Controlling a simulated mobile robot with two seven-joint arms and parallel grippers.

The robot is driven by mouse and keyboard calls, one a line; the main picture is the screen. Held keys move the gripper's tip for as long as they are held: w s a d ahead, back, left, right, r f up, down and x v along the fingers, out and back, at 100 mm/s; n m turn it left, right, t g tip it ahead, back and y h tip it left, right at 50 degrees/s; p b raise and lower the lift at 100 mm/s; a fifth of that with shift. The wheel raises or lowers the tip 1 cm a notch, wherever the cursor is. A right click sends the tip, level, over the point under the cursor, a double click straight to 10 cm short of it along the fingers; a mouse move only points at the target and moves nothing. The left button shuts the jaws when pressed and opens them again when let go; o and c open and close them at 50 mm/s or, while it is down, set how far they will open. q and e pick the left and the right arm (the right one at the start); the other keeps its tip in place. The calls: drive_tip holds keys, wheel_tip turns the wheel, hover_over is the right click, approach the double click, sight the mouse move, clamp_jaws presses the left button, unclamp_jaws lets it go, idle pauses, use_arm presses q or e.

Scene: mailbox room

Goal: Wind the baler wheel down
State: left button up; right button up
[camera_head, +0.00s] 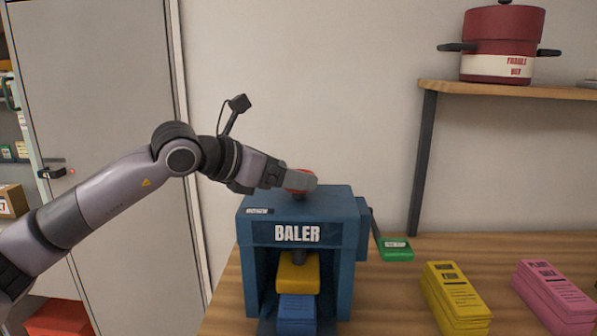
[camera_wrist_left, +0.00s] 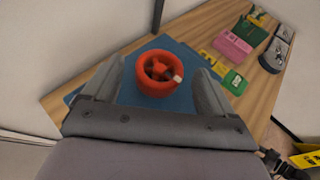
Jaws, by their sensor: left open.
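The blue baler (camera_head: 300,233) stands on the wooden table. Its red wheel (camera_wrist_left: 158,73) sits on top, and a small part of it shows in the head view (camera_head: 299,181) behind my gripper. My left gripper (camera_head: 308,182) is at the wheel, coming in from the left. In the left wrist view, its two open fingers (camera_wrist_left: 152,92) are on either side of the wheel; I cannot tell if they touch it. Inside the baler, a yellow press block (camera_head: 298,273) is above a blue stack (camera_head: 297,313). My right gripper is not in view.
A green item (camera_head: 397,252), a yellow stack (camera_head: 455,298) and a pink stack (camera_head: 553,297) lie to the baler's right. A shelf (camera_head: 500,91) with a red pot (camera_head: 503,40) is above. A grey door (camera_head: 90,130) is at left.

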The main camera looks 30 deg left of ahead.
use_arm(q)
drive_tip(key=shift+x, duration=1.3)
drive_tip(key=c, duration=1)
drive_tip(key=shift+o, duration=0.2)
